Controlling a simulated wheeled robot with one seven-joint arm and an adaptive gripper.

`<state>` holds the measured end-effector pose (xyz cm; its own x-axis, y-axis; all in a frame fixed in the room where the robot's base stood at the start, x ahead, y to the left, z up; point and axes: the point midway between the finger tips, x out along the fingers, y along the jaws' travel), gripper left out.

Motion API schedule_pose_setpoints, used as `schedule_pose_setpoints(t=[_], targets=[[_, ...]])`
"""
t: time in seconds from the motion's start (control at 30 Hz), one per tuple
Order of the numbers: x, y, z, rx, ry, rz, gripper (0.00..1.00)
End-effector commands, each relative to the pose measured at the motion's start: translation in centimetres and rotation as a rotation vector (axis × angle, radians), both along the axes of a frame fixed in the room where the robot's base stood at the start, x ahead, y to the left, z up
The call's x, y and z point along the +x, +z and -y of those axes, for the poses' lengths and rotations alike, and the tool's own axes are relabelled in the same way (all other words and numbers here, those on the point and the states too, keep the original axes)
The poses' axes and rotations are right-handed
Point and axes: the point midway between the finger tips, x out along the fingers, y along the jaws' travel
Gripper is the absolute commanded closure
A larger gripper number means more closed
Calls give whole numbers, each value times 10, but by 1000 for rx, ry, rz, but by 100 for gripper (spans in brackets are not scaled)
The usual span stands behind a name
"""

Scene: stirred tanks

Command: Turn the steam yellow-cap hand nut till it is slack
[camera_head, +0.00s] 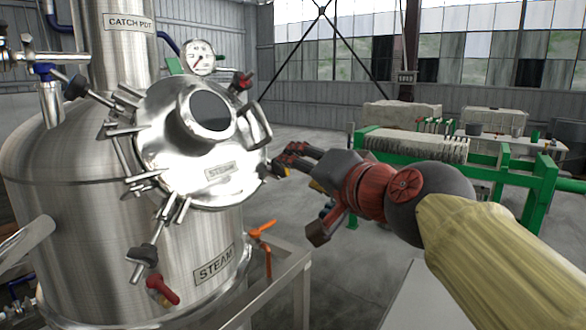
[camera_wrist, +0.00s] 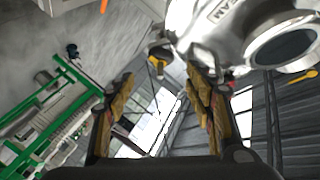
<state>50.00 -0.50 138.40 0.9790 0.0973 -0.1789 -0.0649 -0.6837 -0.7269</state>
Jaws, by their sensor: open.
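The steam lid (camera_head: 205,150) is a shiny round cover marked STEAM on the front of the steel tank (camera_head: 70,190). My gripper (camera_head: 284,163) is at the lid's right edge, with its fingers pointing at it. In the wrist view my gripper (camera_wrist: 165,92) is open, with nothing between its fingers. A dark hand nut with a yellow part (camera_wrist: 159,57) shows just beyond the fingertips, beside the lid (camera_wrist: 215,30), apart from the fingers. In the head view the fingers largely hide this spot, and the yellow cap cannot be made out.
Red-capped hand nuts stand at the lid's upper right (camera_head: 243,81) and below it (camera_head: 162,290). A black-knobbed one (camera_head: 76,88) is at upper left. An orange valve handle (camera_head: 262,231) sits below my gripper. A green-framed press (camera_head: 450,160) stands behind; the floor between is clear.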

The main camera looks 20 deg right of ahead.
Motion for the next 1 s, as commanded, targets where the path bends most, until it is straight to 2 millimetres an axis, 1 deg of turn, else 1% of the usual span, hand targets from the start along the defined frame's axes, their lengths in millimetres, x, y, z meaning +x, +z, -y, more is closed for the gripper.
schedule_pose_setpoints(t=[0.03,0.1,0.2,0.3,1.0], targets=[[-10,3,1,-1,-1,3,47],[-19,4,3,0,-2,2,47],[-29,5,4,0,-2,1,47],[-35,6,4,1,-1,-1,47],[-37,6,3,0,1,-1,47]])
